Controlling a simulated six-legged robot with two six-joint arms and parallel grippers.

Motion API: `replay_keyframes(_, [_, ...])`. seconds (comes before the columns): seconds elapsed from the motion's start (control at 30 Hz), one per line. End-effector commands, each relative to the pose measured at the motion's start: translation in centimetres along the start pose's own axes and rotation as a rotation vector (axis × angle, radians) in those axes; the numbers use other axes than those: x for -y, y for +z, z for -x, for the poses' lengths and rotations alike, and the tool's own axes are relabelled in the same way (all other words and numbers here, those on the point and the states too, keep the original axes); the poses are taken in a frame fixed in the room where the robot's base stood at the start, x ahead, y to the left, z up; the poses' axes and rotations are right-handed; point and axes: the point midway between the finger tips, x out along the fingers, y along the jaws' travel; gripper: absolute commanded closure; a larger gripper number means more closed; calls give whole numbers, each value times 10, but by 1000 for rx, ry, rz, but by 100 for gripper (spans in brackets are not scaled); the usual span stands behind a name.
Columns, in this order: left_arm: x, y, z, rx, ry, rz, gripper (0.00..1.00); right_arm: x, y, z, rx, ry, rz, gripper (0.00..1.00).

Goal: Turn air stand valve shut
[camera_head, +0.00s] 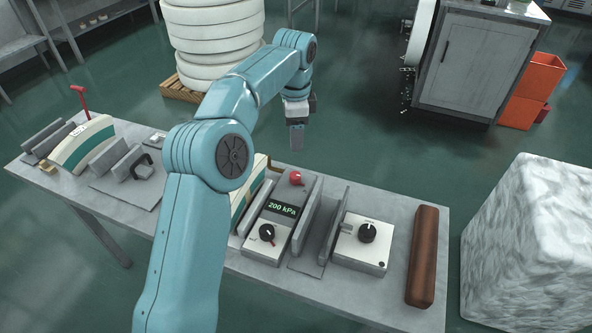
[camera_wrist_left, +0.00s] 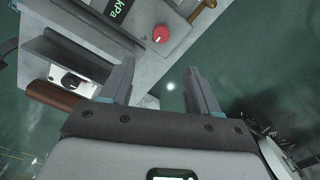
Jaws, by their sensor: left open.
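The air stand (camera_head: 283,217) is a grey box on the table with a green "200 kPa" readout. A red knob (camera_head: 295,178) is at its far end, and a black dial (camera_head: 267,231) with a red mark is at its near end. In the left wrist view the red knob (camera_wrist_left: 161,33) shows at the top, beyond the fingers. My left gripper (camera_head: 297,140) hangs past the table's far edge, above and beyond the red knob, apart from it. In its wrist view the gripper (camera_wrist_left: 157,82) has its fingers apart with nothing between them. My right gripper is not in view.
A brown bar (camera_head: 423,256) lies at the table's right end. Curved panels (camera_head: 84,143) stand at the left. Stacked white rings (camera_head: 213,40) rise behind my arm.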

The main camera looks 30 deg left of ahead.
Motion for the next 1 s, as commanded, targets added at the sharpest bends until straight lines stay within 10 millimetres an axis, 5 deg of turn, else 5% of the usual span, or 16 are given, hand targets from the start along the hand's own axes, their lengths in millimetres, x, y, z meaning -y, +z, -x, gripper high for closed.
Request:
replay_keyframes(0.1, [-2,2,-34,2,4,0,39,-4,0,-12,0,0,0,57])
replay_keyframes(0.5, [-2,1,-119,3,5,-1,39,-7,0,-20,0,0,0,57])
replay_keyframes(1.0, [0,0,-140,2,3,-1,39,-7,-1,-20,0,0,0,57])
